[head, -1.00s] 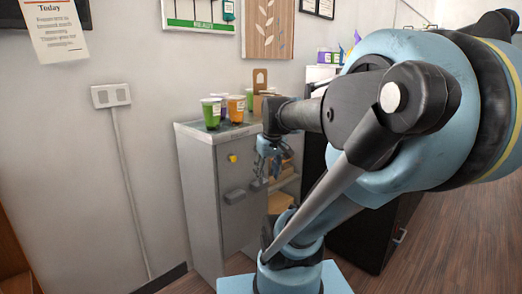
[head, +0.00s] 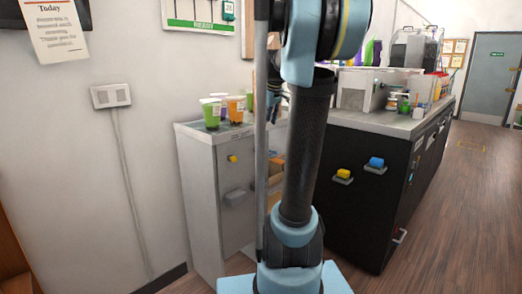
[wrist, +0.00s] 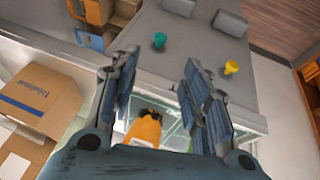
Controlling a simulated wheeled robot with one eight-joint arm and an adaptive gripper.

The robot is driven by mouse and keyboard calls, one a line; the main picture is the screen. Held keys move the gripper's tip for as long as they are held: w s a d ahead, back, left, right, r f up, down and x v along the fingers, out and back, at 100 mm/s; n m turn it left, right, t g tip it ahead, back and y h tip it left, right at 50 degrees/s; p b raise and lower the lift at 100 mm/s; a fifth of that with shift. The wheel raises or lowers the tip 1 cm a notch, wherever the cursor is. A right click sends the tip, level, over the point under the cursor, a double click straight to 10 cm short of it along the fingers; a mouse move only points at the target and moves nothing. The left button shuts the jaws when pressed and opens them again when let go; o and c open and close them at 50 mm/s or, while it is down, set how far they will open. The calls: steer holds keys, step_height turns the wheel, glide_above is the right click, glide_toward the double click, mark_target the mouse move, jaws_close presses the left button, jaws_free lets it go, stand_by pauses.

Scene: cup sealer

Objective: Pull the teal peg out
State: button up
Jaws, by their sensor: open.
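The teal peg (wrist: 160,41) stands out from the grey cabinet panel (wrist: 195,45) in the wrist view. A yellow peg (wrist: 231,68) is on the same panel to its right; it also shows in the head view (head: 232,159). I cannot see the teal peg in the head view, where my arm covers part of the panel. My gripper (wrist: 160,59) is open, its two fingers spread on either side of the view. No peg is between the fingers. The teal peg appears beyond the fingertips, apart from them.
Grey handles (wrist: 229,22) stick out of the panel near the pegs. Green (head: 210,113) and orange (head: 236,108) cups stand on the cabinet top. An orange object (wrist: 144,130) shows between my fingers, lower down. A cardboard box (wrist: 40,100) is at left.

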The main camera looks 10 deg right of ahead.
mark_target(261, 149)
steer(key=x, duration=1.6)
steer(key=shift+f, duration=0.15)
